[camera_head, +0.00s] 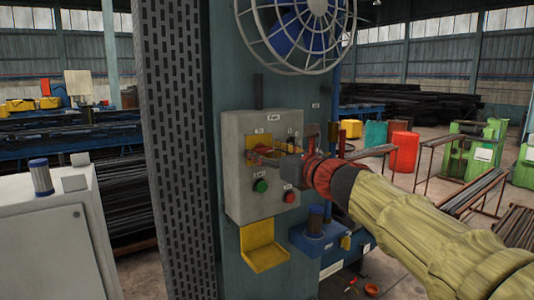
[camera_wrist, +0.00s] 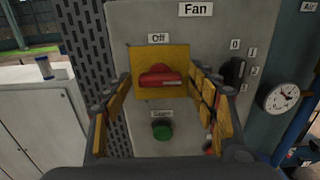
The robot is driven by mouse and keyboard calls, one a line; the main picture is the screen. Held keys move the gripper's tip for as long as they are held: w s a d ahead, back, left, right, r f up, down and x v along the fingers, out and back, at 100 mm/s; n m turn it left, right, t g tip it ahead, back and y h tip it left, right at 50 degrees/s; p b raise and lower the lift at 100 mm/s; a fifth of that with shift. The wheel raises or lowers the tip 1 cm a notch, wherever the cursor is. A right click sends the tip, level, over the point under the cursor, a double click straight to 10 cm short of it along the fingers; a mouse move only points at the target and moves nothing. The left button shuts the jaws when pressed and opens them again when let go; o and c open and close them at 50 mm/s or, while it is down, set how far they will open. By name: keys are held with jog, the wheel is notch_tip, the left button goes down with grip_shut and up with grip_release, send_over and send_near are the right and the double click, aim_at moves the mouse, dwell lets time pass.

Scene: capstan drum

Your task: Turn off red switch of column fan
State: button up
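The fan's grey control box (camera_head: 238,190) is fixed to the blue-green column, below the caged fan (camera_head: 300,30). In the wrist view, the red switch (camera_wrist: 160,75) sits on a yellow plate (camera_wrist: 150,52) under an "Off" label, its handle lying roughly level. My gripper (camera_wrist: 161,84) is open, with one finger on each side of the switch. Nothing is held; whether a finger touches the switch cannot be told. In the head view my gripper (camera_head: 264,156) reaches the box front from the right and partly hides the switch.
A green button (camera_wrist: 162,130) is below the switch. A red button (camera_head: 289,197) is lower right, partly hidden by my finger in the wrist view. A black selector (camera_wrist: 234,72) and gauge (camera_wrist: 281,96) are to the right. A yellow tray (camera_head: 262,258) juts out below.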

jog(key=c, duration=1)
jog(key=shift+f+n+b, duration=0.1)
jog(key=shift+n+b, duration=0.2)
jog(key=shift+b, duration=0.1)
jog(key=n+b, duration=1.6)
jog(key=n, duration=0.1)
jog(key=shift+w, duration=0.1)
jog(key=shift+n, duration=0.3)
jog(key=o, duration=1.2)
jog(key=shift+c, duration=0.2)
